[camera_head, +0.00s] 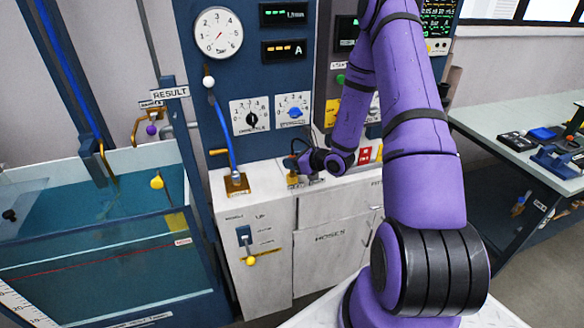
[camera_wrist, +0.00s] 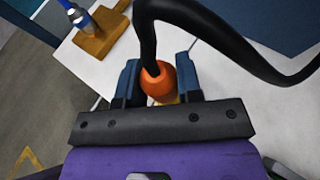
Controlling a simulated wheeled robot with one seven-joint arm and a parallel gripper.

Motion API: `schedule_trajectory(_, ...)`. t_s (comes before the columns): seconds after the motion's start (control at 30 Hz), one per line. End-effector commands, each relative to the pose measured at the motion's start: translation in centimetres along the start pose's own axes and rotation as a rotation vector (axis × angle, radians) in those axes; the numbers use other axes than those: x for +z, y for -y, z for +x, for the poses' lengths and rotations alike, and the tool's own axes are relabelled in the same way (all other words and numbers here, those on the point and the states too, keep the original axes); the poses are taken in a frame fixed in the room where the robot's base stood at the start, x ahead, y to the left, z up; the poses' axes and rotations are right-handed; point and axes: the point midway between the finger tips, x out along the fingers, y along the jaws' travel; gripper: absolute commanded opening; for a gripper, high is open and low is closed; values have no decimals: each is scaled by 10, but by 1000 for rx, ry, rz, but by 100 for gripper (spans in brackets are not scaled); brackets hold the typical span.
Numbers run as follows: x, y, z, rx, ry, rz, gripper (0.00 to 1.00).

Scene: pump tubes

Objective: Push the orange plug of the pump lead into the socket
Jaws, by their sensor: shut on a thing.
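The orange plug (camera_wrist: 158,82) sits between the two fingers of my gripper (camera_wrist: 160,88) in the wrist view. My gripper is shut on it. A thick black lead (camera_wrist: 147,35) rises from the plug and bends off to the right. In the head view my gripper (camera_head: 293,180) is low over the white cabinet top, in front of the blue panel. The plug is too small to make out there. A bit of yellow shows just below the plug in the wrist view. The socket cannot be made out clearly; the plug and fingers cover what lies beneath.
A blue hose (camera_head: 224,135) stands in a brass-coloured block (camera_head: 237,184) left of my gripper. The white cabinet (camera_head: 270,215) has free top surface between them. A water tank (camera_head: 90,240) is at the left, and a workbench (camera_head: 520,125) with tools at the right.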

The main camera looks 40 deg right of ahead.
Motion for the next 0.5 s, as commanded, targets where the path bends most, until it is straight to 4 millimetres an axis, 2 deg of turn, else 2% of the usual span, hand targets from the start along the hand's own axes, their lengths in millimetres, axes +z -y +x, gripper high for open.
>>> schedule_trajectory(0.03, -7, -6, -12, -1, -7, 7, 9)
schedule_trajectory(0.3, -25, -35, -72, -1, -7, 9, 9)
schedule_trajectory(0.5, -36, -53, -110, -1, -7, 7, 9)
